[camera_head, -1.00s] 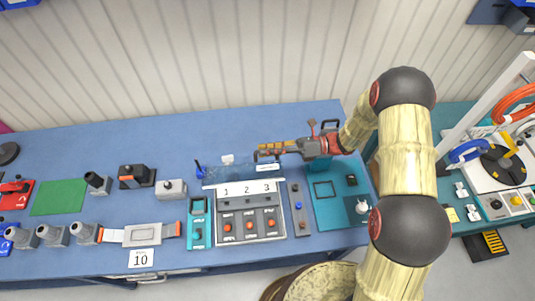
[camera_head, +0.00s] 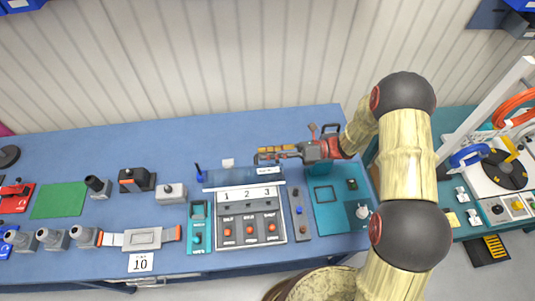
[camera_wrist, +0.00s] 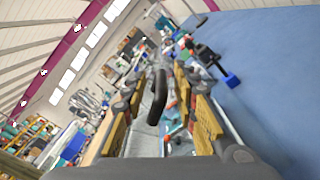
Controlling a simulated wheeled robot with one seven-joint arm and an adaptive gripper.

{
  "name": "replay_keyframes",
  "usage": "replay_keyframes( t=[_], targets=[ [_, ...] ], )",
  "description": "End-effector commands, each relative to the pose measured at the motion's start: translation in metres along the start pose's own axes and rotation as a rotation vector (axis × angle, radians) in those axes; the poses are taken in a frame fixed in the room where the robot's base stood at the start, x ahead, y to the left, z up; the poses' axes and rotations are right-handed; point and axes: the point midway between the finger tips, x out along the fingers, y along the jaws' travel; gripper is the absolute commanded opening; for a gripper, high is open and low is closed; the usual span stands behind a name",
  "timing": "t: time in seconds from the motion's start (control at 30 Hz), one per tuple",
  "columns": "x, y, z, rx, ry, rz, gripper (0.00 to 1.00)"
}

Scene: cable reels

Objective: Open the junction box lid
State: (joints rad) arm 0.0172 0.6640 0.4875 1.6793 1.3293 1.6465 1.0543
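The grey box with compartments marked 1, 2, 3 (camera_head: 250,239) stands on the blue bench and appears to be the junction box. Its front switches are uncovered. A translucent bluish panel with a white label (camera_head: 240,181), apparently the lid, lies along its back edge; I cannot tell its exact tilt. My gripper (camera_head: 258,153) is just behind this panel, pointing left across its right half. In the wrist view my gripper's two yellow-padded fingers (camera_wrist: 160,125) stand apart. A black curved piece (camera_wrist: 156,98) shows between them; I cannot tell what it belongs to. No grip on the panel is visible.
A teal tray (camera_head: 325,222) stands right of the box, below my arm, with a narrow grey strip (camera_head: 299,210) between. A teal switch unit (camera_head: 198,240) is close on the left. A blue post (camera_head: 199,172) stands at the panel's left end.

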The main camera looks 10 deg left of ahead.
Motion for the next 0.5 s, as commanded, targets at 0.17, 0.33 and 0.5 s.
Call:
replay_keyframes(
  t=[0.17, 0.33, 0.5],
  targets=[
    [0.000, 0.004, 0.004, -0.002, 0.000, 0.000, 0.29],
    [0.000, 0.020, 0.023, -0.006, 0.000, 0.000, 0.29],
    [0.000, 0.042, 0.047, -0.005, 0.000, 0.000, 0.29]
  ],
)
